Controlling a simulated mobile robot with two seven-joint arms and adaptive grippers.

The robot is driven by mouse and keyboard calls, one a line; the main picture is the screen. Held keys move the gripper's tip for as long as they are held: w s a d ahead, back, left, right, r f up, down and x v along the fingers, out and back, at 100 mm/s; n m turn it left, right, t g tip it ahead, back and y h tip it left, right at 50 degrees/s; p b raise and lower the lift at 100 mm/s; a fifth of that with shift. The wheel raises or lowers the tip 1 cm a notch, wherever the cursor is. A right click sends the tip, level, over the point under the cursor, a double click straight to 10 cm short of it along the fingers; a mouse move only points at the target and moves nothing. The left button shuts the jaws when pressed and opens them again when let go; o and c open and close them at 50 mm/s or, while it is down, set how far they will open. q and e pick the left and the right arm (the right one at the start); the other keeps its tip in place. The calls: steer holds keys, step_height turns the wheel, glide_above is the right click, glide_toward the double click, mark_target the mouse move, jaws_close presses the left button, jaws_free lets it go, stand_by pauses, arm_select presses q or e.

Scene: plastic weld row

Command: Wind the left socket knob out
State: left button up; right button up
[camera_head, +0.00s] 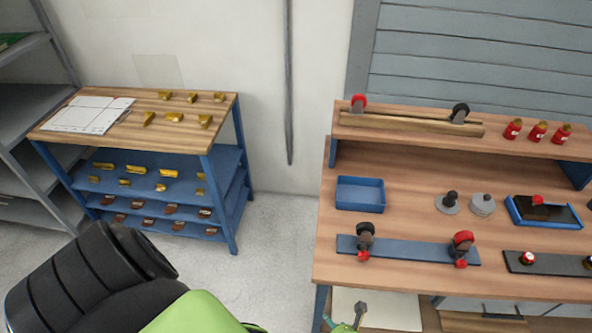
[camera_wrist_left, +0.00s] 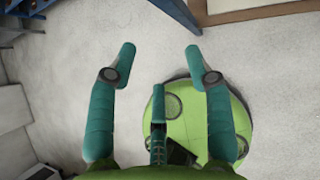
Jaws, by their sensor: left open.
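A blue plate (camera_head: 408,250) lies near the front edge of the workbench and carries two upright dark sockets. The left socket (camera_head: 366,237) has a small red knob (camera_head: 363,255) low on its front side. The right socket (camera_head: 462,241) has a red top and its own red knob (camera_head: 460,264).
An empty blue tray (camera_head: 360,194), grey round pieces (camera_head: 482,205) and a blue-rimmed tray (camera_head: 545,212) stand behind the plate. A dark rail (camera_head: 545,263) lies to its right. A raised shelf (camera_head: 400,128) spans the back. A shelf rack (camera_head: 215,150) stands left, across open floor.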

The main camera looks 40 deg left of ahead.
arm_select(q)
steer(key=s+a+f+n+g+h+b, duration=0.1)
steer(key=s+a+f+n+g+h, duration=0.1)
steer(key=s+f+n, duration=0.7)
steer(key=shift+s+a+f+g+h, duration=0.3)
steer(key=shift+s+f+g+h, duration=0.55)
steer(key=shift+s+f, duration=0.8)
steer(key=shift+s+r, duration=0.15)
